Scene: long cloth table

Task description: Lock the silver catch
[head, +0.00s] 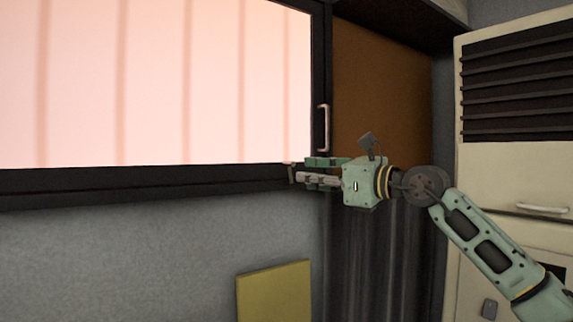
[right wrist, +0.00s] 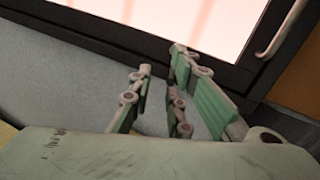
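A dark-framed window (head: 160,178) with a pale glowing pane fills the upper left of the head view. I cannot clearly make out the silver catch. A small pale piece (head: 289,163) shows at the frame's lower right corner, just by the fingertips, and may be part of it. My right gripper (head: 300,172) is at that corner, pointing left, with its fingers apart. In the right wrist view, the fingers (right wrist: 162,64) reach toward the lower frame bar with a gap between them. Nothing is seen held; contact with the frame cannot be told. My left gripper is out of view.
A pale upright handle (head: 323,128) is on the window's right frame, just above my gripper. A brown panel (head: 380,95) is to the right. A cream cabinet with dark slats (head: 515,180) stands far right. A yellow panel (head: 273,292) is low against the grey wall.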

